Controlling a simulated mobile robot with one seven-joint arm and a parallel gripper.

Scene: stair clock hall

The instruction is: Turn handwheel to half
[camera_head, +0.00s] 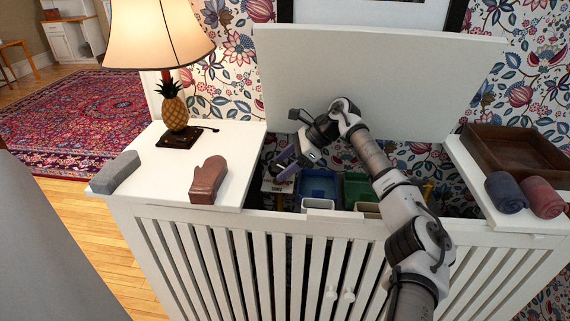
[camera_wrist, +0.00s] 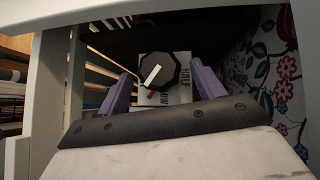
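The handwheel (camera_wrist: 168,66) is a dark, many-sided knob on a white plate (camera_wrist: 180,95) in the wrist view. A white bar on its face slants toward the upper right. The plate reads HALF to the right of the wheel and LOW below that; a small red mark shows at the wheel's lower edge. My gripper (camera_wrist: 163,78) is open, its two purple fingers on either side of the wheel in the picture; I cannot tell whether they touch it. In the head view my gripper (camera_head: 287,166) reaches down into the open cabinet, and the wheel is not clearly visible.
The slatted white cabinet (camera_head: 240,250) has its lid (camera_head: 380,80) raised behind my arm. Blue (camera_head: 318,184) and green (camera_head: 358,187) bins stand inside. A lamp (camera_head: 175,105), an oven mitt (camera_head: 208,180) and a grey block (camera_head: 115,172) are on the left top; a wooden tray (camera_head: 515,150) and rolled cloths (camera_head: 506,192) are right.

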